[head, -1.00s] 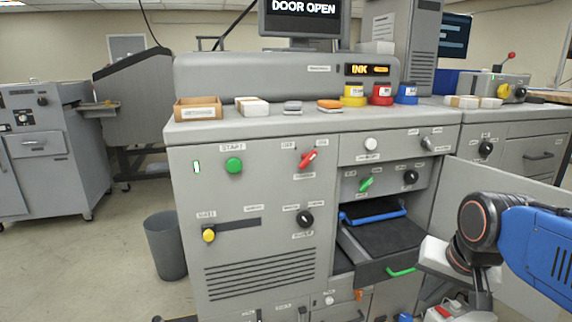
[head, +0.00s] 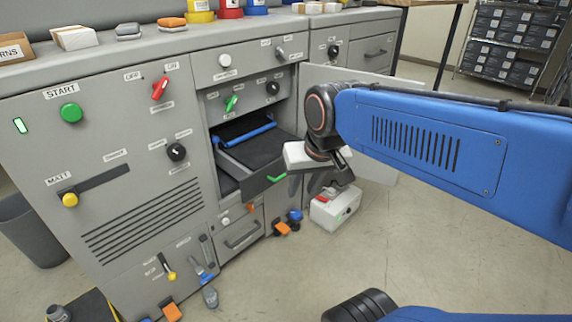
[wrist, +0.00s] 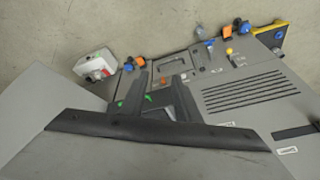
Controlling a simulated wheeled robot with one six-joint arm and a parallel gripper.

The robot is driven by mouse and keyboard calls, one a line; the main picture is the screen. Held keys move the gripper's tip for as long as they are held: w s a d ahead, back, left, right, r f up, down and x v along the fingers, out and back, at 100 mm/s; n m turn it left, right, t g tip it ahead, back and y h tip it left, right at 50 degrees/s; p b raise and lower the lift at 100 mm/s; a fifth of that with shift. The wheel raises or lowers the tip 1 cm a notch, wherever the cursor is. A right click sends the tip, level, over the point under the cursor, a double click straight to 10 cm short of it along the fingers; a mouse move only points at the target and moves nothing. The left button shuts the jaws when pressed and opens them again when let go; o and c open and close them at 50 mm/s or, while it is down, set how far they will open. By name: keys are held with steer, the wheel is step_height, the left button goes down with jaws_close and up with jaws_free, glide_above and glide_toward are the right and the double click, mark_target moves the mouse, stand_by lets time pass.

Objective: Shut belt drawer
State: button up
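The belt drawer (head: 262,192) is pulled out of the grey machine's open bay. It has a dark bed, grey sides and a green handle (head: 277,178) on its front. A blue roller bar (head: 245,134) lies across the bay behind it. My gripper (head: 307,186) hangs to the right of the drawer front, near the green handle. Its dark fingers look apart with nothing between them. I cannot tell whether a finger touches the drawer. In the wrist view, small green parts show near the middle, and a broad dark edge covers much of the lower part.
An open grey door (head: 345,76) stands right of the bay, behind my arm. Orange and blue pedals (head: 281,228) stick out low in front. A bin (head: 30,232) stands left. Floor at right is clear.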

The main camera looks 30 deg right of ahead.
steer(key=w+d+r+m+g, duration=0.1)
steer(key=w+d+m, duration=0.2)
steer(key=w, duration=0.5)
steer(key=w+d+m, duration=0.3)
steer(key=w+d, duration=0.1)
steer(key=w, duration=0.4)
steer(key=w+d+f+m+g, duration=0.1)
steer(key=w+d+f+m, duration=0.2)
steer(key=w+d, duration=0.3)
steer(key=w+d+f+m, duration=0.3)
steer(key=w, duration=0.5)
steer(key=shift+y, duration=0.3)
steer(key=w+f, duration=0.1)
steer(key=f, duration=0.4)
steer(key=w+f, duration=0.1)
steer(key=f, duration=0.5)
steer(key=w+f, duration=0.1)
steer(key=f, duration=0.4)
steer(key=shift+a+f, duration=0.15)
steer(key=shift+a, duration=0.2)
jaws_close()
